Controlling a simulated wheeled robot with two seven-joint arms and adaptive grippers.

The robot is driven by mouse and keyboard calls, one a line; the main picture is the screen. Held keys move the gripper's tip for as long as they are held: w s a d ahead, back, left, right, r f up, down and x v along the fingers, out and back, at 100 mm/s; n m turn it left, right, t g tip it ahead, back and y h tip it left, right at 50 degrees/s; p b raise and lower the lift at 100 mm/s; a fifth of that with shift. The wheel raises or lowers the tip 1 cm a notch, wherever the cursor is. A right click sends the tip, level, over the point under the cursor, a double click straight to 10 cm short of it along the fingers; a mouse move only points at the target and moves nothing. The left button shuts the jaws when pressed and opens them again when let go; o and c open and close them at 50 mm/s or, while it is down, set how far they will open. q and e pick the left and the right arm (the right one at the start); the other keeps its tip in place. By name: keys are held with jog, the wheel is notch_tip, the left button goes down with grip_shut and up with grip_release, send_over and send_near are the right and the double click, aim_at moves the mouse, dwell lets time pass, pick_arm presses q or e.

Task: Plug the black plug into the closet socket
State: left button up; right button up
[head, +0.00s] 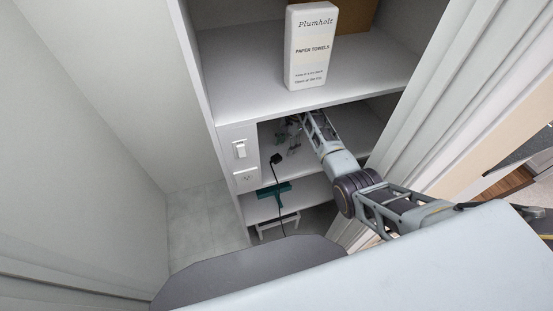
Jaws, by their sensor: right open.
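The black plug (277,158) lies at the front edge of the middle shelf of the closet, with its thin black cord hanging down past the lower shelf. The closet socket (246,178) is a white plate on the closet's front panel, left of the plug and a little lower. The plug is apart from the socket. My right gripper (287,139) reaches in from the right under the upper shelf. It is open, just behind and right of the plug, small in the picture; whether it touches the plug cannot be told. My left gripper is not in view.
A white light switch (240,150) is above the socket. A white paper towel box (309,47) stands on the upper shelf (245,83). A green object (273,190) lies on the lower shelf. White folded door panels (447,75) border the right side; floor shows at the left.

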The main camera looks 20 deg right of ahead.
aim_at(277, 157)
jog(key=shift+s+a+r+p, duration=0.1)
jog(key=shift+s+a+p, duration=0.25)
jog(key=shift+a, duration=0.55)
jog(key=shift+s+a+p, duration=0.2)
jog(key=shift+s+a, duration=0.25)
jog(key=shift+a, duration=0.45)
jog(key=shift+s+a, duration=0.15)
jog(key=shift+a, duration=0.05)
jog(key=shift+p+x, duration=0.35)
jog(key=shift+x, duration=1.25)
jog(key=shift+d, duration=0.1)
jog(key=c, duration=1.1)
jog(key=shift+o, duration=0.2)
jog(key=shift+r, duration=0.1)
